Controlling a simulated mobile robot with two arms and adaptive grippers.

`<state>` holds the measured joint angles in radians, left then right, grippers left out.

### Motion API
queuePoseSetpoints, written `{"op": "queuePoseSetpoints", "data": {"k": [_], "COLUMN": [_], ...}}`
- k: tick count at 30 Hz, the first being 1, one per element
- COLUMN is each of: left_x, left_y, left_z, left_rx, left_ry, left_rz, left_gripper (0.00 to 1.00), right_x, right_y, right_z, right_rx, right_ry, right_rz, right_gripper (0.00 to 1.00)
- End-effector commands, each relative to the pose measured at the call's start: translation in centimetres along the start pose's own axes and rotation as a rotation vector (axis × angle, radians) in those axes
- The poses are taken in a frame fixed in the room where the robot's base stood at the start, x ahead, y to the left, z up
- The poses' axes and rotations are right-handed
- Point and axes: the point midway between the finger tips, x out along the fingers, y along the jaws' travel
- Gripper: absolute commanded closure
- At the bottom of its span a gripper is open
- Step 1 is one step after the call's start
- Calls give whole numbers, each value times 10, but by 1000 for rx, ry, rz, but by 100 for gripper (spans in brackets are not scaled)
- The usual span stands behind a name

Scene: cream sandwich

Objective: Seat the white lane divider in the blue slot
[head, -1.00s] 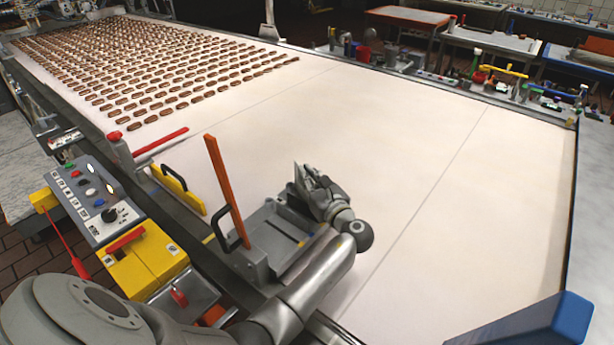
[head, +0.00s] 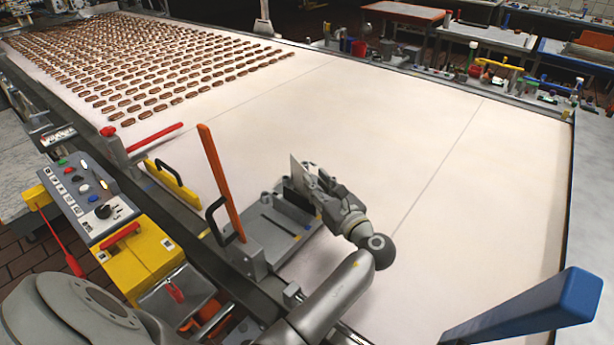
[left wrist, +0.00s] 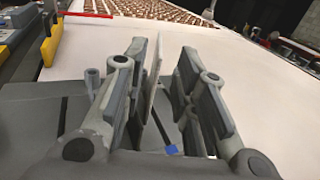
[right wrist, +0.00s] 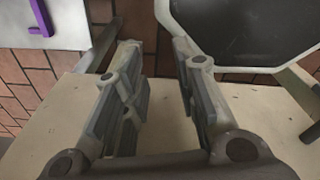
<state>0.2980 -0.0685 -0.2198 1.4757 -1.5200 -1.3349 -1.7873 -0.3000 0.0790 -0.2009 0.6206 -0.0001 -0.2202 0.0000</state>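The white lane divider (head: 299,173) is a thin upright plate at my left gripper (head: 314,184). In the left wrist view the divider (left wrist: 153,82) stands between the two fingers, close to the left one, with a gap to the right finger. That gripper (left wrist: 163,75) looks open around it. The grey slotted base (head: 265,222) lies below at the belt's near edge. A blue mark (left wrist: 172,149) shows at the end of a dark slot. I cannot tell whether the divider's lower edge is in this slot. My right gripper (right wrist: 162,75) is open and empty.
An orange bar (head: 219,180) rises beside the base, with a yellow handled plate (head: 170,184) and red bar (head: 155,137) farther left. Rows of brown biscuits (head: 140,65) cover the far belt. The white belt (head: 440,150) to the right is clear. A control panel (head: 85,195) stands left.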

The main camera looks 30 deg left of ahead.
Motion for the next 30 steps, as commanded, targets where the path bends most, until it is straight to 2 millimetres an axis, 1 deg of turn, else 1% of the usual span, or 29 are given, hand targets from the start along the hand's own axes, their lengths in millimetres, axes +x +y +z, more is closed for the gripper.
{"op": "queuePoseSetpoints", "data": {"k": [1, 3, 6, 9, 13, 26, 28, 30], "left_x": [-11, -23, -36, -43, -46, -46, -46, -46], "left_y": [0, 0, 0, 0, 0, 0, 0, 0], "left_z": [-3, -2, -2, 0, 0, 1, 5, 14], "left_rx": [-1, -1, -1, 0, 0, 0, 0, -1], "left_ry": [3, 2, 1, 0, 0, -1, -1, -1], "left_rz": [-1, -1, 0, 1, 1, 1, 1, 1], "left_gripper": [73, 73, 73, 73, 73, 73, 73, 73], "right_x": [5, 8, 10, 11, 11, 11, 7, -2], "right_y": [1, 2, 2, 3, 3, 2, 2, 2], "right_z": [1, 1, 2, 2, 2, 2, 2, 1], "right_rx": [0, -1, -1, -1, -1, 0, 0, 1], "right_ry": [-1, -1, -1, -1, -1, -1, -1, -1], "right_rz": [1, 2, 3, 3, 3, 3, 3, 3], "right_gripper": [73, 73, 73, 73, 73, 73, 73, 73]}}
